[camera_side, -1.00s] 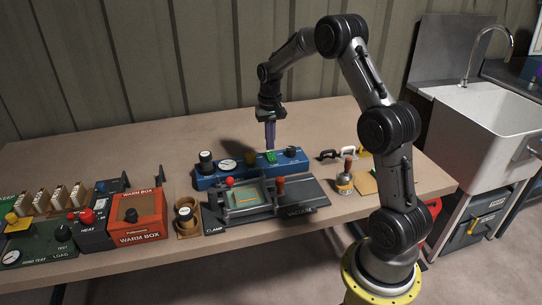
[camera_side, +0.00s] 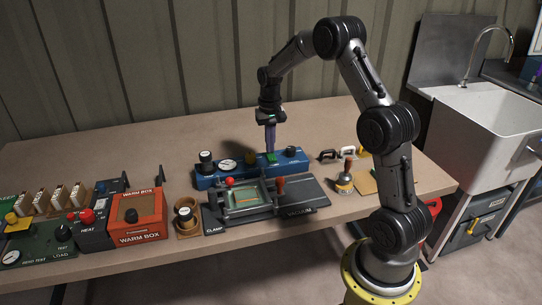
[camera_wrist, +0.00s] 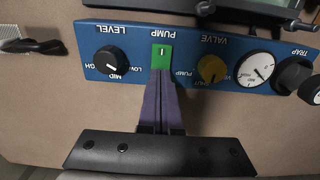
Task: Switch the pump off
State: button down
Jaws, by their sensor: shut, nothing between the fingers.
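The pump switch is a green rocker (camera_wrist: 162,55) marked "I" under the word PUMP on a blue panel (camera_wrist: 132,66). In the side view the green switch (camera_side: 271,158) sits on top of the blue unit (camera_side: 206,182). My gripper (camera_wrist: 161,72) is shut and empty, its purple fingertips at the edge of the green rocker in the wrist view. In the side view my gripper (camera_side: 271,150) points straight down right at the switch. Whether the tips press on it I cannot tell. The fingers hide part of the switch's edge.
A black LEVEL knob (camera_wrist: 111,60), a yellow VALVE knob (camera_wrist: 210,69) and a gauge (camera_wrist: 257,69) flank the switch closely. In front stands a clamp frame with a red knob (camera_side: 230,181). An orange warm box (camera_side: 138,217) is at the left. The table behind is clear.

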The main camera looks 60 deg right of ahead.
jog(key=shift+f, duration=0.4)
jog(key=shift+r, duration=3.55)
